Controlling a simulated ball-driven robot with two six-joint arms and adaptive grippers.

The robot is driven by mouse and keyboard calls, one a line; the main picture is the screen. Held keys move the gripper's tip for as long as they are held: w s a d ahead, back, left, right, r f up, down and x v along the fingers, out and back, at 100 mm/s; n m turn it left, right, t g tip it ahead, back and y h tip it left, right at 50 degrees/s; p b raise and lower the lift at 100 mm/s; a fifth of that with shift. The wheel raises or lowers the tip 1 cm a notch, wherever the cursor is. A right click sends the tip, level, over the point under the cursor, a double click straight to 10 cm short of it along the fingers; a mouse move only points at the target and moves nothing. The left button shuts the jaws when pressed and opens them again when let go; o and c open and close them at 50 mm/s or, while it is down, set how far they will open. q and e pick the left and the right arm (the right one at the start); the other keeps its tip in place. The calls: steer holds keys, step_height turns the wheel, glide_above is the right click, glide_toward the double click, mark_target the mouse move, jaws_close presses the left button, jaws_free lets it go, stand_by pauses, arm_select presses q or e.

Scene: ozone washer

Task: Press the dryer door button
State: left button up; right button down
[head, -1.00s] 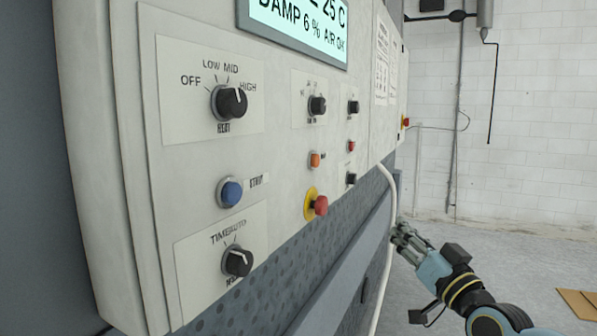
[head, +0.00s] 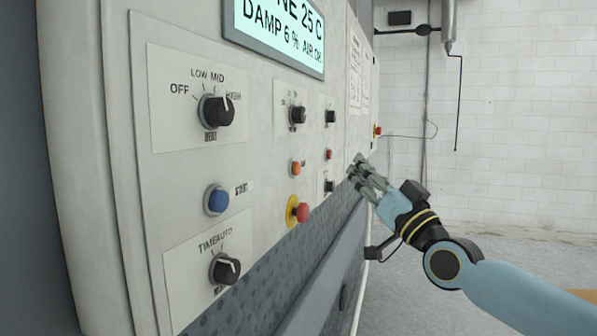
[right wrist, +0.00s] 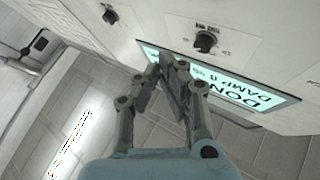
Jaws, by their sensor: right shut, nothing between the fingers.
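The panel (head: 262,150) carries several buttons in the head view: a blue one (head: 216,199) labelled START, an orange one (head: 295,167), a small red one (head: 328,154), and a red mushroom button on a yellow ring (head: 301,212). The labels by the orange and small red buttons are too small to read, so I cannot tell which is the door button. My right gripper (head: 357,168) is shut and empty, to the right of these buttons and apart from them. In the right wrist view the shut fingers (right wrist: 172,72) overlap the display. My left gripper is not in view.
Black knobs (head: 216,111) sit among the buttons. The lit display (head: 280,30) is above and also shows in the right wrist view (right wrist: 240,93). A grey ledge (head: 325,270) runs below the panel. Open floor lies to the right, before a white brick wall (head: 510,130).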

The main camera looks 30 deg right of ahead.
mark_target(296, 168)
steer(key=w+a+b, duration=0.4)
steer(key=w+a, duration=0.1)
steer(key=w, duration=0.1)
steer(key=shift+w+a, duration=0.15)
steer(key=shift+b, duration=0.35)
stand_by(1.1)
steer(key=shift+w+a, duration=0.3)
steer(key=shift+w+a+b, duration=0.3)
steer(key=shift+w+b, duration=0.1)
steer(key=shift+b, duration=0.05)
stand_by(0.7)
steer(key=shift+s+d, duration=0.15)
steer(key=shift+s+d+p, duration=0.45)
steer(key=shift+s+p, duration=0.15)
steer(key=shift+p, duration=0.05)
